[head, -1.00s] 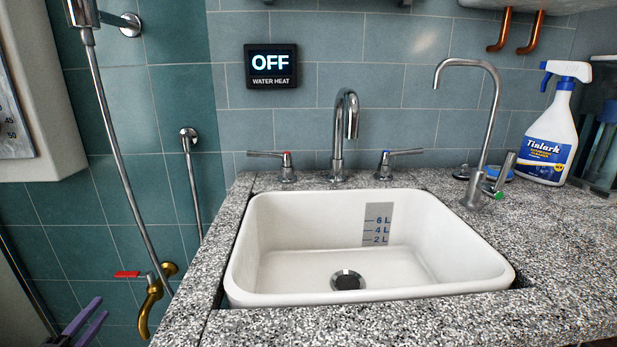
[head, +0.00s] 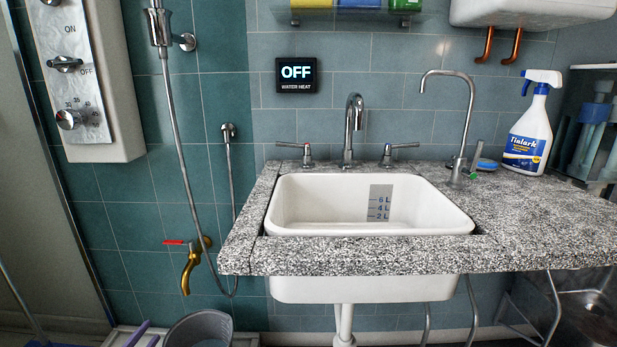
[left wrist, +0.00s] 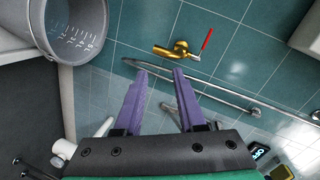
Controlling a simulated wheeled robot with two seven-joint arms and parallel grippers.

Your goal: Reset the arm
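My left gripper (left wrist: 160,80) shows in the left wrist view with its two purple fingers apart and nothing between them. In the head view only its purple fingertips (head: 145,335) show at the bottom edge, left of the grey bucket. A brass tap (left wrist: 176,49) with a red lever is ahead of the fingers in the wrist view, apart from them. The same tap (head: 190,270) is on the tiled wall left of the sink in the head view. My right gripper is in neither view.
A white sink (head: 370,222) is set in a speckled counter (head: 560,215). A grey bucket (head: 200,330) stands low below the tap, also in the wrist view (left wrist: 75,28). A spray bottle (head: 527,135) stands at the counter's right. A control panel (head: 90,80) hangs at left.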

